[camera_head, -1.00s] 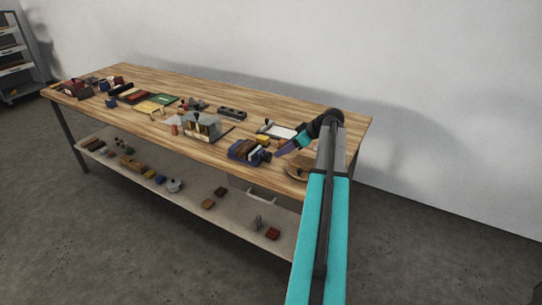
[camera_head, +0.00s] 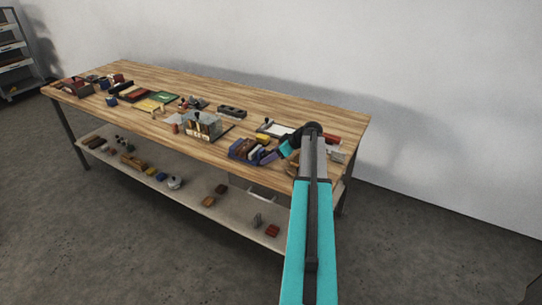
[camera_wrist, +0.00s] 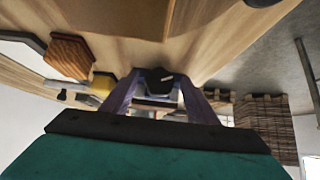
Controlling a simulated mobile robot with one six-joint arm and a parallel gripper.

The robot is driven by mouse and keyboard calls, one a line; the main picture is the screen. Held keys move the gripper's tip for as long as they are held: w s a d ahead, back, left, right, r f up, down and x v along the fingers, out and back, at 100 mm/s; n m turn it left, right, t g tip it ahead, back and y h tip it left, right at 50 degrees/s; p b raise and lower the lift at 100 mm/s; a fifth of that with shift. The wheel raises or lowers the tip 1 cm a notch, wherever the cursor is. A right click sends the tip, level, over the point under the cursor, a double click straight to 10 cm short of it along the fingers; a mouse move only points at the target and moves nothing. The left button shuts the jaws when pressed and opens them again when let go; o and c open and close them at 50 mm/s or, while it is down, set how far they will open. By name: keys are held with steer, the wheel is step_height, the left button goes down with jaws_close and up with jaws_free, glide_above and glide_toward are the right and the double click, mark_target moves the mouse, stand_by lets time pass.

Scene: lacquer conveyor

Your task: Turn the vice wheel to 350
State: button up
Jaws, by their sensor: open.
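My gripper (camera_head: 270,157) reaches over the front right part of the workbench, close to a blue holder (camera_head: 236,151) with brown and yellow pieces. In the wrist view its two purple fingers (camera_wrist: 160,100) are spread apart. A dark knob-like part (camera_wrist: 160,78) with a pale mark shows between them, above a grey-blue body. I cannot tell whether the fingers touch it. I cannot make out the vice wheel or any scale reading for certain. My arm hides part of the bench's right end.
A wooden workbench (camera_head: 290,108) holds a metal-and-wood box fixture (camera_head: 203,125), a green board (camera_head: 165,97) and a dark block (camera_head: 232,111). A red item (camera_head: 332,139) lies right of my arm. The lower shelf (camera_head: 185,197) holds several small parts. The back of the bench is mostly clear.

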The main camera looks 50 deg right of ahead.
steer(key=c, duration=1)
steer(key=shift+c, duration=0.2)
steer(key=shift+d+f, duration=0.1)
steer(key=shift+d+m+y+b, duration=0.1)
steer(key=shift+m+y+b, duration=0.25)
steer(key=shift+y, duration=0.15)
steer(key=shift+m+g+y, duration=0.3)
steer(key=shift+m+y, duration=0.05)
steer(key=shift+y, duration=0.35)
steer(key=o, duration=1)
